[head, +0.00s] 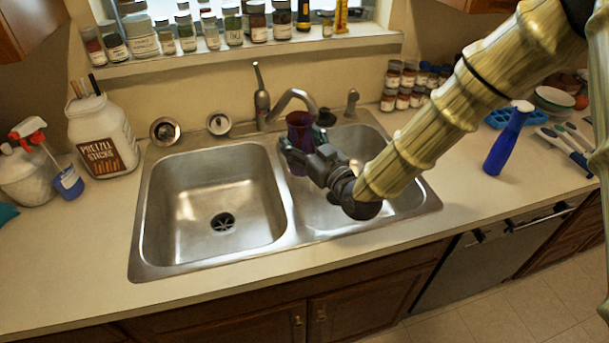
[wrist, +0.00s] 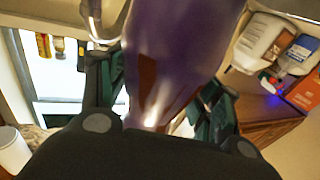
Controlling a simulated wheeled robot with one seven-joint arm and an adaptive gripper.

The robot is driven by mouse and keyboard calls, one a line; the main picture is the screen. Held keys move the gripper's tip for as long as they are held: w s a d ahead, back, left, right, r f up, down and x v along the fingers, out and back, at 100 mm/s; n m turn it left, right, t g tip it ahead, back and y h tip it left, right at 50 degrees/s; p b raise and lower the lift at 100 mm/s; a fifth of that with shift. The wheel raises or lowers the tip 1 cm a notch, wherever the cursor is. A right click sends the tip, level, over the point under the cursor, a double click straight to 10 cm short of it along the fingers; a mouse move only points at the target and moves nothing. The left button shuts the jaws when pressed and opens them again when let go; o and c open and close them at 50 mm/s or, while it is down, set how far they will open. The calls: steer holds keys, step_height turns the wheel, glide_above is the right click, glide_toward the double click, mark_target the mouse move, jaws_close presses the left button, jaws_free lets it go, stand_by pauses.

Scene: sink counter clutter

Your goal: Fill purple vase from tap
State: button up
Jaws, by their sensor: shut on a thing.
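The purple vase (head: 299,130) is upright under the end of the faucet (head: 290,98), at the divider between the two sink basins. My gripper (head: 303,150) is shut on the vase from its right side. In the wrist view the vase (wrist: 175,50) fills the middle, between the dark green fingers of my gripper (wrist: 165,95). The faucet's spout end is close above the vase mouth; I cannot tell whether water runs. The inside of the vase is hidden. The lever handle (head: 258,80) of the faucet points up.
The left basin (head: 215,195) is empty, with a dark drain. A blue bottle (head: 505,140) stands on the right counter. Spice jars (head: 405,85) stand behind. The front counter is clear.

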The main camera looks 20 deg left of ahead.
mark_target(303, 171)
steer(key=f+b, duration=0.1)
steer(key=f, duration=0.2)
steer(key=f+b, duration=0.1)
steer(key=f, duration=0.3)
steer(key=f+b, duration=0.2)
steer(key=f, duration=0.1)
steer(key=shift+w+d+f, duration=0.15)
steer(key=shift+w+d, duration=0.05)
steer(key=shift+w, duration=0.1)
steer(key=w+a+f+b, duration=0.1)
steer(key=w+f+b, duration=0.1)
steer(key=w, duration=0.6)
steer(key=w+f+b, duration=0.2)
steer(key=w, duration=0.5)
steer(key=shift+w+a, duration=0.35)
steer(key=shift+a, duration=0.05)
steer(key=shift+s, duration=0.1)
stand_by(0.9)
steer(key=s, duration=0.5)
steer(key=shift+s+d, duration=0.3)
steer(key=shift+s, duration=0.1)
steer(key=shift+s+f, duration=0.15)
steer(key=shift+f, duration=0.1)
stand_by(0.4)
steer(key=shift+r, duration=0.1)
